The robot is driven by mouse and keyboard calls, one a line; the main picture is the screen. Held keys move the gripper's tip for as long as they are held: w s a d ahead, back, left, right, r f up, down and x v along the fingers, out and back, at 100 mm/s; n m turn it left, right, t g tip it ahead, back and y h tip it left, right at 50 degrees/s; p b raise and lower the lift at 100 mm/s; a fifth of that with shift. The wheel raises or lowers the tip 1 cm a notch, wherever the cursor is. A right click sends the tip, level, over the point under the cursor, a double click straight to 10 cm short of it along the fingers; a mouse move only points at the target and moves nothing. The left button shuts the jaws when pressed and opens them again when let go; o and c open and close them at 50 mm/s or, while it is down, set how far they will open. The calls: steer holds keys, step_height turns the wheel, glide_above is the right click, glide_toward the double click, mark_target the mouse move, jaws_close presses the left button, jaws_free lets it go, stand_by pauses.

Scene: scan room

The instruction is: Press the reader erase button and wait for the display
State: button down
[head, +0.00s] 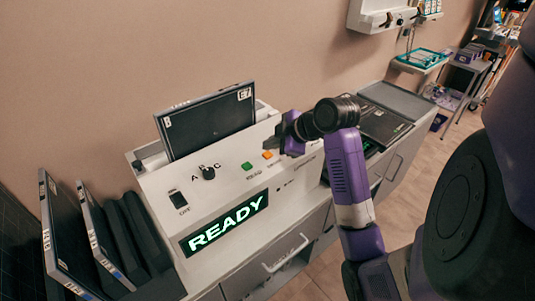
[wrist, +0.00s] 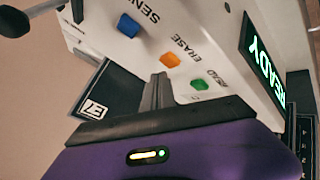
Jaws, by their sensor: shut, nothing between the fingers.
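The white reader (head: 215,200) stands against the wall with a lit display (head: 224,224) showing READY in green. Its orange erase button (head: 267,154) is just below my gripper (head: 272,144) in the head view. In the wrist view the orange button (wrist: 169,60), labelled ERASE, sits between a blue button (wrist: 128,25) and a green READ button (wrist: 199,83). My gripper (wrist: 158,80) is shut and empty, its tips close to the orange button. I cannot tell whether they touch it.
A dark cassette (head: 208,122) stands in the reader's top slot and also shows in the wrist view (wrist: 108,93). A black knob (head: 208,173) and a switch (head: 179,200) lie left of the buttons. Several cassettes (head: 65,225) stand in a rack at left. A counter with a dark plate (head: 383,125) is at right.

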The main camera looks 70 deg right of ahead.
mark_target(270, 155)
steer(key=shift+f, duration=0.1)
steer(key=shift+f+b, duration=0.3)
steer(key=shift+b, duration=0.15)
steer(key=shift+f+b, duration=0.45)
steer(key=shift+f, duration=0.15)
stand_by(0.7)
steer(key=shift+r, duration=0.1)
steer(key=shift+r+p, duration=0.75)
steer(key=shift+r, duration=0.15)
step_height(270, 155, up, 5)
steer(key=p, duration=0.4)
steer(key=shift+r, duration=0.1)
stand_by(0.9)
